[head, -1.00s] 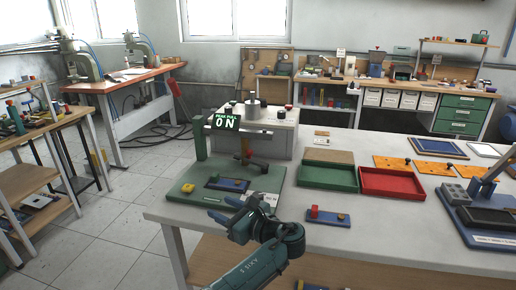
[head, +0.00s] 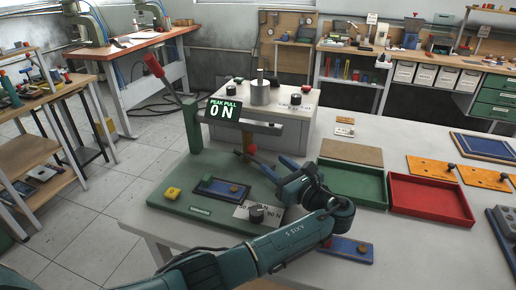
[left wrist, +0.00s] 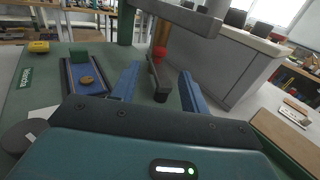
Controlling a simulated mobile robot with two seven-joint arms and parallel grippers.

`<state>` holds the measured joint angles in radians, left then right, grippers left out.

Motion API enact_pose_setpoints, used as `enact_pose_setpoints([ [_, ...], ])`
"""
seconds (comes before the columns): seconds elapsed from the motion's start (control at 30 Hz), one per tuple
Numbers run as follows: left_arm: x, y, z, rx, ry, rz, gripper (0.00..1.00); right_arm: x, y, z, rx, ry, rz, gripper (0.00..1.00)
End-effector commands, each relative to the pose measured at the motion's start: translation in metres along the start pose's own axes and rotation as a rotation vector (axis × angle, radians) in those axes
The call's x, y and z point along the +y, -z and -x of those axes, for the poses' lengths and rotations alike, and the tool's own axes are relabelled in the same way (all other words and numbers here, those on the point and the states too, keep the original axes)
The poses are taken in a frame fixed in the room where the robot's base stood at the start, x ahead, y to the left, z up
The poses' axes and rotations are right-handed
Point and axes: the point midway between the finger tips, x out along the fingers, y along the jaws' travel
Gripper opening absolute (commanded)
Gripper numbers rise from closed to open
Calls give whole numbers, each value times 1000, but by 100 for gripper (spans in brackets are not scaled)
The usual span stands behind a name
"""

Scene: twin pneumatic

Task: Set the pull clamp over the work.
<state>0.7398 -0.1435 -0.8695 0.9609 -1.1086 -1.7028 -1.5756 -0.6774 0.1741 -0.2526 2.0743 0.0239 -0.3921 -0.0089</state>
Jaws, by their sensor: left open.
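The pull clamp (head: 250,153) is a dark bar under a red and orange piece, below the grey arm of the tester. In the left wrist view the clamp (left wrist: 157,75) points toward me, between the spread fingers. My left gripper (head: 279,168) is open beside the clamp's near end; I cannot tell whether it touches. The work, a blue plate (head: 209,186) with a green block and a brown knob, lies on the green base (head: 180,209). It also shows in the left wrist view (left wrist: 72,78), left of the fingers. My right gripper is not in view.
The display (head: 223,110) reads peak pull 0 N. A red-handled lever (head: 153,65) rises at the left. A green tray (head: 350,190) and red tray (head: 430,195) stand to the right.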

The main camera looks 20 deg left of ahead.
Motion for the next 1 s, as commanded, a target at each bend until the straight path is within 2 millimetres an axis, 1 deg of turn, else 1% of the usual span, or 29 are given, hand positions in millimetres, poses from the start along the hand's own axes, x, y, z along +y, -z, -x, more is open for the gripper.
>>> enact_pose_setpoints([
  [0.03,1,-1,-13,-3,-4,-1,45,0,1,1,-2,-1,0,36],
  [0.2,1,-1,-48,-2,-3,-1,45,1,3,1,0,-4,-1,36],
  [0.3,1,-1,-65,-1,-2,0,45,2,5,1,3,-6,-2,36],
  [0.4,1,0,-77,0,-2,-1,45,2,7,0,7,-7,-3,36],
  [0.5,1,0,-85,0,-2,1,45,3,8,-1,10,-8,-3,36],
  [0.6,1,0,-88,0,-1,1,45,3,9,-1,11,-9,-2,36],
  [0.83,0,0,-88,1,0,1,45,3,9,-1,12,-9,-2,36],
  [0.87,0,0,-88,1,0,1,44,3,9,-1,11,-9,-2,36],
  [1.0,0,0,-88,1,0,1,33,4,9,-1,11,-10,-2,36],
])
